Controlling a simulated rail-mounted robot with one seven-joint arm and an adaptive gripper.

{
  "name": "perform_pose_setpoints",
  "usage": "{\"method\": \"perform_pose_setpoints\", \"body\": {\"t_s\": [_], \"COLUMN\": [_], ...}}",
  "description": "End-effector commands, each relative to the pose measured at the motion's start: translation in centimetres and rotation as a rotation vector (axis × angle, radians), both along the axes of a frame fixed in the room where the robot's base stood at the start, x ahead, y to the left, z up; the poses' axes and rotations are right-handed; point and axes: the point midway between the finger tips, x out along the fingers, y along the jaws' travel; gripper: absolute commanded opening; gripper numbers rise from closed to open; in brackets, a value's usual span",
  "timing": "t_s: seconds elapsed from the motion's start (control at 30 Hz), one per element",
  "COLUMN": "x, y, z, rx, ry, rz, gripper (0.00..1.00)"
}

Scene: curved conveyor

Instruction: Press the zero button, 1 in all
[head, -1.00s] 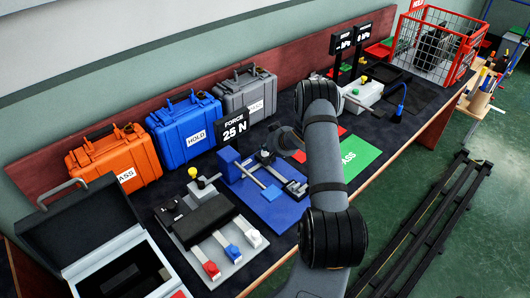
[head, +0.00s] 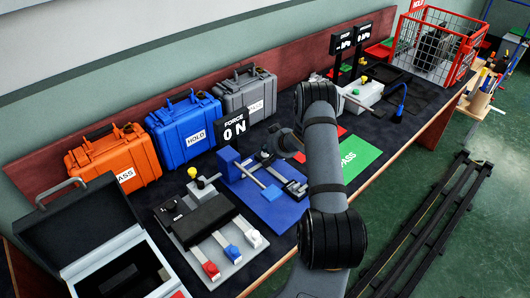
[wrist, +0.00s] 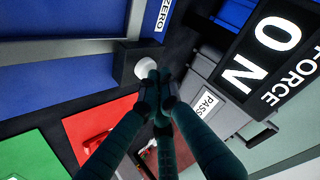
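In the wrist view the zero button is a round white button (wrist: 146,68) on a small dark box (wrist: 128,62), beside a white ZERO label (wrist: 163,16). My gripper (wrist: 159,78) has its dark teal fingers drawn together at the tips, with nothing seen between them. The fingertips overlap the button's right edge in the picture; I cannot tell whether they touch it. The force display (head: 235,130) reads 0 N, and it also shows in the wrist view (wrist: 272,55). In the head view my arm hides the button and the fingertips.
A blue fixture board (head: 272,208) lies beside the arm, with a green PASS mat (head: 352,160) to its right. Orange (head: 115,158), blue (head: 184,124) and grey (head: 246,93) cases line the back.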

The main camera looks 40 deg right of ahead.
Motion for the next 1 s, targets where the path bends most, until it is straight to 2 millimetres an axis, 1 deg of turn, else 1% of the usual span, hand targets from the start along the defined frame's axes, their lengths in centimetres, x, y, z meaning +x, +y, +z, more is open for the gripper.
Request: {"method": "perform_pose_setpoints", "body": {"t_s": [0.17, 0.5, 0.87, 1.0], "x": [-0.1, -0.1, -0.1, 0.0], "y": [0.1, 0.1, 0.0, 0.0], "z": [0.1, 1.8, 1.9, 2.5], "rx": [0.002, 0.002, 0.001, 0.000], "ry": [0.003, 0.003, 0.002, 0.001], "rz": [0.000, 0.000, 0.001, 0.000], "gripper": [0.00, 0.00, 0.00, 0.00]}}
